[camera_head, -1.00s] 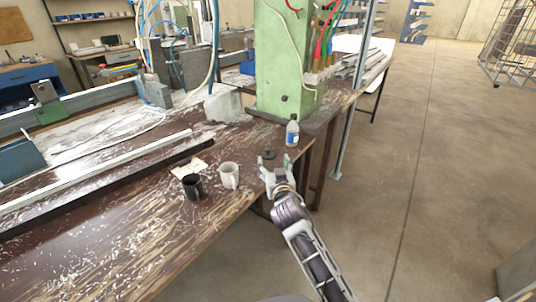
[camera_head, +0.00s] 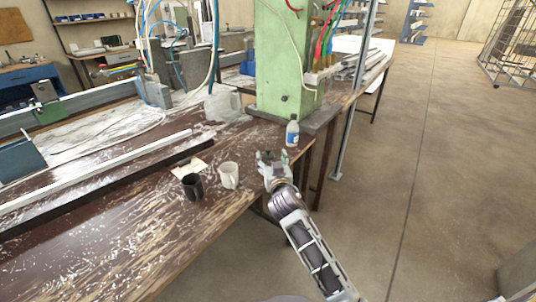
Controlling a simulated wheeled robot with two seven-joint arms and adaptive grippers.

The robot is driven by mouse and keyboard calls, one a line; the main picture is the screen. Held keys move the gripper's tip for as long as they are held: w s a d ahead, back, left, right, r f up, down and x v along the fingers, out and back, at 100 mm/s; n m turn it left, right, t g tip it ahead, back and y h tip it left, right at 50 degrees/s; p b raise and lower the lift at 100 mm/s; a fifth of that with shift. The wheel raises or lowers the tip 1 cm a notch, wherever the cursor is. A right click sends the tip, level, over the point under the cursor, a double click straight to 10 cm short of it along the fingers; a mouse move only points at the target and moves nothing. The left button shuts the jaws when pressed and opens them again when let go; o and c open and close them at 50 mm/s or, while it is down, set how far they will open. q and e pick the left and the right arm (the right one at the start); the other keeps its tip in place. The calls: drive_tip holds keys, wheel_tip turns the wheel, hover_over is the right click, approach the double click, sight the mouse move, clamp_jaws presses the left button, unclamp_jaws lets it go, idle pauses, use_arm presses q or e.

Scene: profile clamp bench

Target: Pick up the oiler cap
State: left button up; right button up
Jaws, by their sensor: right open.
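The oiler cap (camera_head: 268,155) is a small dark piece near the bench's right edge, by my right gripper (camera_head: 271,157). The fingers are open and reach toward the bench on either side of the cap, partly hiding it. I cannot tell whether they touch it. My left gripper is not in view.
A white mug (camera_head: 229,176) and a black mug (camera_head: 193,187) stand to the left of the gripper. A small bottle with a blue label (camera_head: 292,133) stands behind it, by the green machine column (camera_head: 283,70). Open floor lies to the right.

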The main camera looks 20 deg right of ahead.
sight(269, 151)
drive_tip(key=shift+w+f, duration=0.15)
drive_tip(key=shift+w, duration=1.2)
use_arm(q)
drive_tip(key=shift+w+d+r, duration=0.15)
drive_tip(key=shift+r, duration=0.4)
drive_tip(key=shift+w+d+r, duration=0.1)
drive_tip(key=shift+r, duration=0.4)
use_arm(e)
drive_tip(key=shift+w+d, duration=0.15)
drive_tip(key=shift+w, duration=0.75)
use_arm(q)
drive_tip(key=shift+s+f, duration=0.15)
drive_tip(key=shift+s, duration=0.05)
use_arm(e)
drive_tip(key=shift+c, duration=0.2)
drive_tip(key=c, duration=0.7)
